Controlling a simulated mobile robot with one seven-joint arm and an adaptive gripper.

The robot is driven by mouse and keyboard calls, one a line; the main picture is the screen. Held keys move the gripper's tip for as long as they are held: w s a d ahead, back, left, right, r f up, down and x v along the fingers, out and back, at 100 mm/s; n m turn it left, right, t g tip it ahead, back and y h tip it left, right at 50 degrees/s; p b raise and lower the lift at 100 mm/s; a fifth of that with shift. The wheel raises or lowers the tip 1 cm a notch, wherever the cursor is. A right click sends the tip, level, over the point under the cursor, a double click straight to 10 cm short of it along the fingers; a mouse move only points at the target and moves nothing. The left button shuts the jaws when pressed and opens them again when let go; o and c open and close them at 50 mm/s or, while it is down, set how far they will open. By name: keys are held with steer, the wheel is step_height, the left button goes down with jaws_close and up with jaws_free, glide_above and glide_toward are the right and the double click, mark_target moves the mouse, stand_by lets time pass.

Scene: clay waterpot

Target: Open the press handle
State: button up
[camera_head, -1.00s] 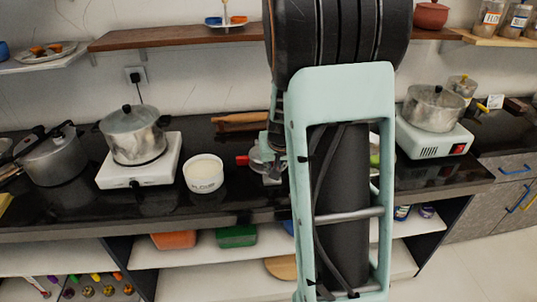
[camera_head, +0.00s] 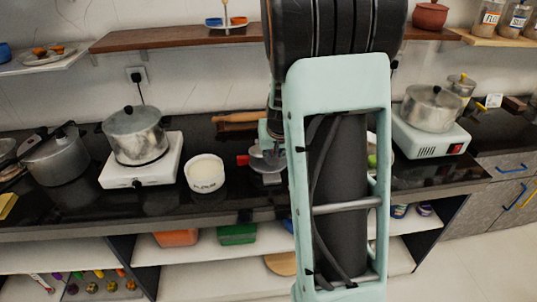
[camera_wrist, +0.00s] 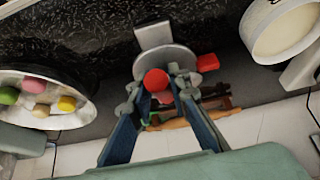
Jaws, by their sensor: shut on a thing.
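The press (camera_wrist: 178,55) is a grey metal device with a round plate, seen from above in the wrist view. Its handle has a red knob (camera_wrist: 156,79) between my fingertips, and a second red knob (camera_wrist: 208,62) sticks out on the right. My gripper (camera_wrist: 157,88) is shut on the press handle at the first knob; its blue fingers stand on either side. In the head view the press (camera_head: 268,163) sits on the dark counter, partly hidden by my arm. I cannot tell how far the handle is raised.
A white bowl (camera_head: 205,187) stands close beside the press on the left. A rolling pin (camera_head: 237,118) lies behind it. A plate (camera_wrist: 25,118) with several coloured balls is on the other side. Pots on stoves (camera_head: 137,185) (camera_head: 430,142) flank the area. A shelf (camera_head: 170,36) hangs above.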

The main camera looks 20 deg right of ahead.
steer(key=shift+w+d+r+p, duration=0.1)
steer(key=shift+w+r+p, duration=0.3)
steer(key=shift+r, duration=0.3)
steer(key=shift+w+d+r+p, duration=0.1)
steer(key=shift+w+r+p, duration=0.2)
steer(key=shift+r+p, duration=0.25)
steer(key=shift+w+r, duration=0.2)
steer(key=shift+r, duration=0.1)
steer(key=shift+w+d+r+p, duration=0.2)
steer(key=shift+w+r+p, duration=0.3)
steer(key=shift+r, duration=0.15)
steer(key=shift+w+d+r+p, duration=0.15)
steer(key=shift+w+r+p, duration=0.3)
steer(key=shift+r, duration=0.2)
steer(key=shift+w+r, duration=0.1)
steer(key=shift+w, duration=0.1)
steer(key=shift+w+d+r+p, duration=0.25)
steer(key=shift+w+r+p, duration=0.35)
steer(key=shift+w+r, duration=0.25)
steer(key=shift+w+d+r, duration=0.15)
steer(key=shift+w+r, duration=0.15)
steer(key=shift+w, duration=0.15)
